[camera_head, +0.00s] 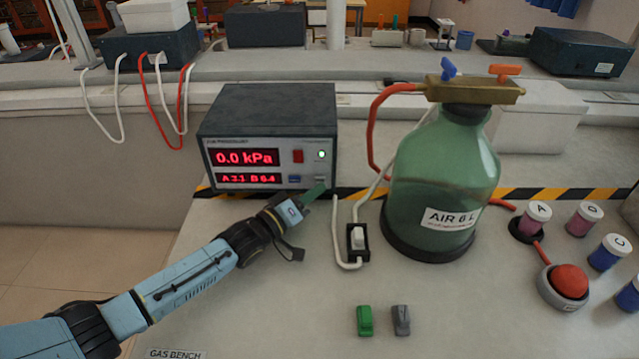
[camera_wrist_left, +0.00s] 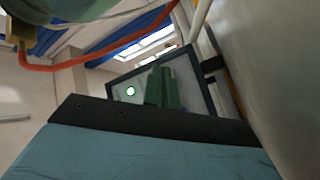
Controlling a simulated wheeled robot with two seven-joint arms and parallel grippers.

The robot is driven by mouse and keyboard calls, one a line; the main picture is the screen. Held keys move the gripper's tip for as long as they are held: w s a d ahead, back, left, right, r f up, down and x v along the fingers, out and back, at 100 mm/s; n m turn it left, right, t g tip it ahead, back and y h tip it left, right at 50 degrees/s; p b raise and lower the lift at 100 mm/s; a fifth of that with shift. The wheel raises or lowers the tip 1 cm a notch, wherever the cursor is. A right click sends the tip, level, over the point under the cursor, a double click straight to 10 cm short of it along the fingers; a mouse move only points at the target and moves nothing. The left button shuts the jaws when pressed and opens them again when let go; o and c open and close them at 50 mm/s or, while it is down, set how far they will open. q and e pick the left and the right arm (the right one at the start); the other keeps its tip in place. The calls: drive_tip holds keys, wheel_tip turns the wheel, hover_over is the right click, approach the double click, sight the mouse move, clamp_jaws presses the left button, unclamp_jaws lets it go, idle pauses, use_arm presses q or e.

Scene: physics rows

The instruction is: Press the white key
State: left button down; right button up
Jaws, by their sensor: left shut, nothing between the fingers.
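The pressure meter (camera_head: 265,138) is a dark box with a pale front panel. Its red displays read 0.0 kPa and A 2.1 B 6.4. A small whitish key (camera_head: 320,179) sits at the panel's lower right, below a round green-lit light (camera_head: 321,154). A blue key (camera_head: 295,179) and a red switch (camera_head: 298,156) are beside them. My left gripper (camera_head: 317,190) is shut and empty, its green fingertips at the lower right of the panel, right by the whitish key. In the left wrist view the fingers (camera_wrist_left: 164,82) overlap the panel and hide the key; contact cannot be told.
A green glass bottle (camera_head: 440,180) labelled AIR stands right of the meter. A white rocker switch (camera_head: 358,238) with a cable lies between. A red push button (camera_head: 569,281) and several capped jars are at the right. Green (camera_head: 365,320) and grey (camera_head: 401,320) clips lie in front.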

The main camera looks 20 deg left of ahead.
idle(0.8)
idle(0.8)
use_arm(q)
drive_tip(key=shift+w, duration=0.1)
drive_tip(key=shift+w+a, duration=0.1)
drive_tip(key=shift+w, duration=0.25)
